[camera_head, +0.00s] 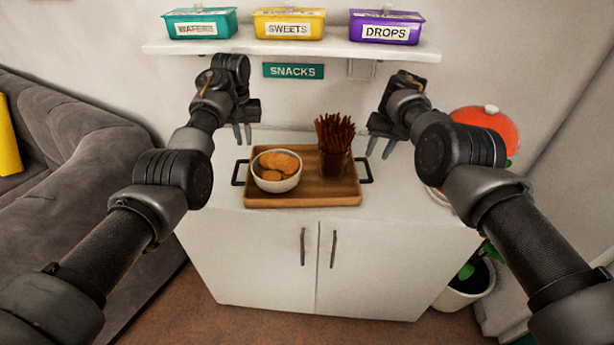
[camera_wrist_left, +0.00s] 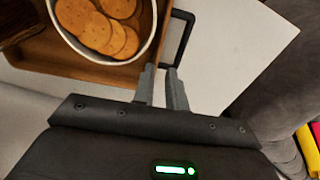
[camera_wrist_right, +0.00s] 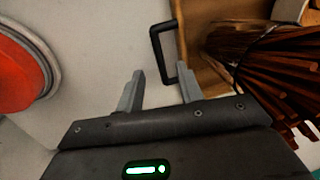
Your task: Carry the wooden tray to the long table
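The wooden tray (camera_head: 310,188) lies flat on the white cabinet, with a dark handle at each end. It holds a white bowl of round biscuits (camera_head: 277,171) and a dark cup of brown sticks (camera_head: 335,145). My left gripper (camera_head: 242,135) is above and behind the left handle (camera_head: 239,172); its fingers are a little apart and empty. In the left wrist view the handle (camera_wrist_left: 182,38) shows just beyond the fingertips. My right gripper (camera_head: 379,148) is open and empty, above the right handle (camera_head: 367,169); the right wrist view shows this handle (camera_wrist_right: 157,50) beyond the fingertips. No long table is in view.
A red round pot (camera_head: 487,128) stands right of the tray, close to my right arm. A shelf (camera_head: 290,48) with teal, yellow and purple boxes hangs above. A grey sofa (camera_head: 85,150) is left; a potted plant (camera_head: 466,289) stands on the floor at right.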

